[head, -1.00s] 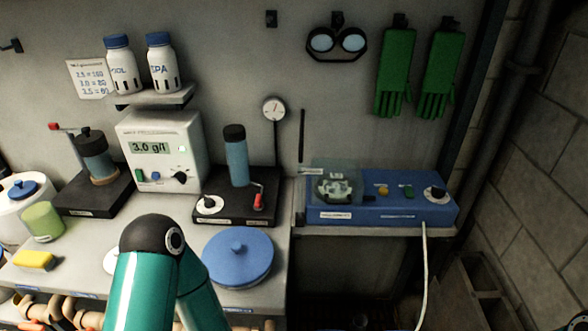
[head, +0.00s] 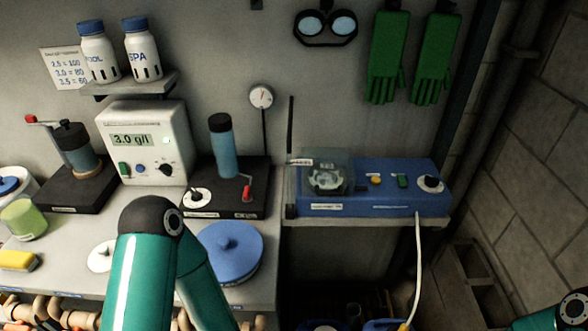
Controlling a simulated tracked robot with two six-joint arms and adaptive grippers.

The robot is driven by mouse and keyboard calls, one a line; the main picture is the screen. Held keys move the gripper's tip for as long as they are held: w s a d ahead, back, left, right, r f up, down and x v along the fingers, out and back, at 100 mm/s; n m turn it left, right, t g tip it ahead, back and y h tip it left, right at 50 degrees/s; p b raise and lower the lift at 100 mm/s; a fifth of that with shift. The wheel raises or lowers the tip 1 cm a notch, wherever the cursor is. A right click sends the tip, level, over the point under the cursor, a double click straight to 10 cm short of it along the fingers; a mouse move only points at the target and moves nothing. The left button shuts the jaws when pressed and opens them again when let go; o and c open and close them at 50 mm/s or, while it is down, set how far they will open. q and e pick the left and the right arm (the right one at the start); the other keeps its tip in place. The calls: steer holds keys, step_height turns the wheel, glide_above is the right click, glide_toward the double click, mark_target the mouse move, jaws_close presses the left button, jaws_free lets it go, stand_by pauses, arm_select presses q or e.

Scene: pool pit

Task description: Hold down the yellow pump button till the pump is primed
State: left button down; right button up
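The yellow pump button (head: 376,180) is a small round knob on top of the blue pump unit (head: 372,205). The unit sits on a shelf at the right of the bench, with a clear cover (head: 327,172) over a pump head at its left end. A green switch (head: 402,181) and a black-and-white dial (head: 431,183) are to the right of the button. Nothing touches the button. A teal arm of mine stands at the lower left, and part of another shows at the lower right corner. Neither gripper is in view.
A controller reading 3.0 g/l (head: 147,147) and a blue filter column (head: 224,150) stand on the bench at left. A blue lid (head: 229,252) lies at the bench's front. A white cable (head: 418,265) hangs from the pump unit. Green gloves (head: 388,58) hang above.

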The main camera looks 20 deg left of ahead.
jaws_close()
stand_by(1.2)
